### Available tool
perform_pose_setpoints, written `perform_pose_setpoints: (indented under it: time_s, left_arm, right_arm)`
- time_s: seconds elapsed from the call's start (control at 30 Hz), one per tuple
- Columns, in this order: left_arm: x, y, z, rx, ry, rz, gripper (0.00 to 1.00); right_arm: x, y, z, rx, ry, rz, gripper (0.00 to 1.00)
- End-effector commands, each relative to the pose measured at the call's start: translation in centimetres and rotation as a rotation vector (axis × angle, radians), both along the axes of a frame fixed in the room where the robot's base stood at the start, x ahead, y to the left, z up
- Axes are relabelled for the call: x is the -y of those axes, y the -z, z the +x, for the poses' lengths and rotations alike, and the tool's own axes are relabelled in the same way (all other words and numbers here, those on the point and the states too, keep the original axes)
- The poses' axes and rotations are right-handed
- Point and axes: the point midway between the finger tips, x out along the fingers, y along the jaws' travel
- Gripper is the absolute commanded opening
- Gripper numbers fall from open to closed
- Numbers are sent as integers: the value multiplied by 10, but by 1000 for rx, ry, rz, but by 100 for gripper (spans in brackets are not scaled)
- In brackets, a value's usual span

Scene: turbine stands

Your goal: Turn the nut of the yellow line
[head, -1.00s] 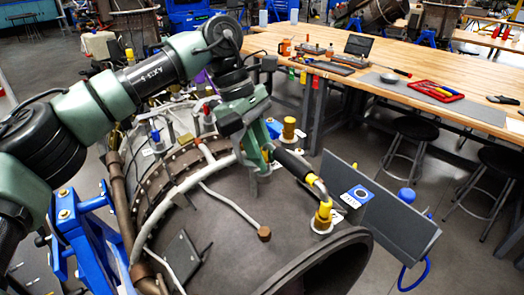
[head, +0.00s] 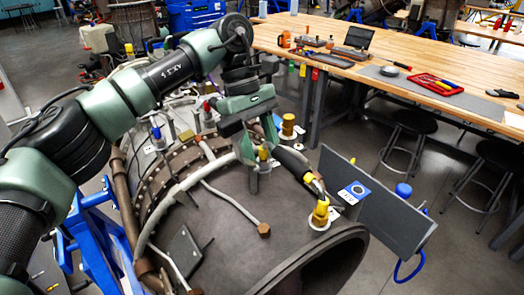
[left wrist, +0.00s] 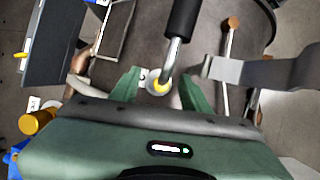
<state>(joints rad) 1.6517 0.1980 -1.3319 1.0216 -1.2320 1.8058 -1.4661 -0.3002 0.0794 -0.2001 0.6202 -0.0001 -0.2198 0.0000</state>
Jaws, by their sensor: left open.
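The yellow line is a bent metal tube with a black sleeve (head: 292,160) on the dark turbine casing. Its near lower end has a yellow fitting (head: 321,213) on a round pale base. At its other end a yellow nut (head: 263,153) sits by my left gripper (head: 258,146). In the left wrist view, the nut (left wrist: 160,86) lies between the two green fingers of my left gripper (left wrist: 160,93), with a gap on each side. The fingers are open and straddle the nut. The tube rises from the nut into the black sleeve (left wrist: 185,18). My right gripper is not in view.
A separate gold cylindrical fitting (head: 288,126) stands just beyond the line. A grey panel (head: 380,205) stands right of the casing. A grey hose (head: 180,190) and a metal bracket (head: 183,250) are on the left. A wooden workbench (head: 400,65) stands behind.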

Motion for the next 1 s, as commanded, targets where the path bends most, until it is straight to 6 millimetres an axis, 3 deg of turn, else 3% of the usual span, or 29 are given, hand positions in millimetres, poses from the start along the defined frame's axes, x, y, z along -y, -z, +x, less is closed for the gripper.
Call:
perform_pose_setpoints:
  time_s: [0.17, 0.6, 1.0]
  left_arm:
    - [-2, -7, 3, 3, -2, 0, 46]
    - [-18, -67, 21, 2, -2, 0, 46]
    - [-20, -72, 22, 0, 1, 0, 46]
  right_arm:
    - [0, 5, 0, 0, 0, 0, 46]
    - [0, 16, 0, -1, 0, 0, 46]
    - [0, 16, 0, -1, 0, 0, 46]
